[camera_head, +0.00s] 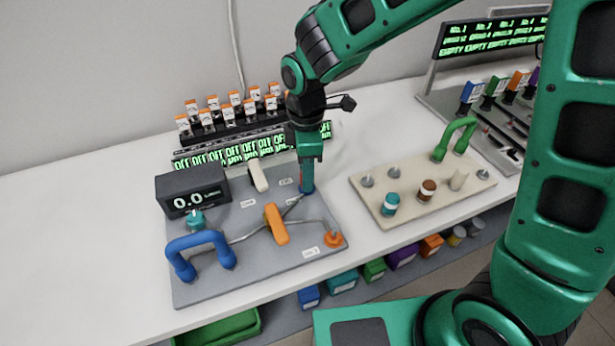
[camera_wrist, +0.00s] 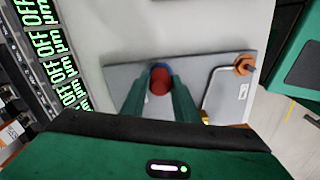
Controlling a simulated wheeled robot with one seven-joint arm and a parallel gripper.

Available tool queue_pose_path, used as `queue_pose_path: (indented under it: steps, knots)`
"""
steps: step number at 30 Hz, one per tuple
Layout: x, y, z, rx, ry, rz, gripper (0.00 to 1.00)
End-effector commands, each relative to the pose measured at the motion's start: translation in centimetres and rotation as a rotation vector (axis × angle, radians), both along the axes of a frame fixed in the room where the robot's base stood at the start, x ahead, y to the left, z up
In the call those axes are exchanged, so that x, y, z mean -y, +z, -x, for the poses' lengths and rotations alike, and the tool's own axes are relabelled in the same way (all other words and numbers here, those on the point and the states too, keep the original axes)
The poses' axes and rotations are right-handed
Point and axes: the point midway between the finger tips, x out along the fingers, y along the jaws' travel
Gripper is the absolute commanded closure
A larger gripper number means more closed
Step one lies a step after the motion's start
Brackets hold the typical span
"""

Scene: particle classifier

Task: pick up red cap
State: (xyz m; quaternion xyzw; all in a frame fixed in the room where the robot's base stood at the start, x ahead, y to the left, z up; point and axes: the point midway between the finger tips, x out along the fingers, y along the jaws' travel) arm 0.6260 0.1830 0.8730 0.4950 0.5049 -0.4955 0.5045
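The red cap (camera_wrist: 160,80) shows in the wrist view between my two fingers, with a blue ring or fitting (camera_wrist: 164,69) around or just behind it. In the head view only a red sliver (camera_head: 302,179) shows at my fingers, above the blue fitting (camera_head: 307,190) on the right part of the grey board (camera_head: 200,285). My gripper (camera_head: 307,182) points straight down over this fitting. Its green fingers (camera_wrist: 160,95) stand apart, one on each side of the cap. Whether they touch it is hidden.
A grey display box (camera_head: 190,195), an orange handle (camera_head: 276,224), an orange knob (camera_head: 334,239) and a blue arch handle (camera_head: 200,245) stand on the board. A row of OFF displays (camera_head: 225,150) is behind. A beige board (camera_head: 400,215) lies right.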

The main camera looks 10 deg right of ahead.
Motion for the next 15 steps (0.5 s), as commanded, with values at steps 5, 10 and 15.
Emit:
queue_pose_path:
  steps: [5,10,15]
  knots:
    - [0.0,0.0,0.0,0.0,0.0,0.0,0.94]
    - [0.0,0.2,0.0,0.0,0.0,0.0,0.94]
    - [-0.1,1.2,-0.1,0.003,0.0,-0.002,0.94]
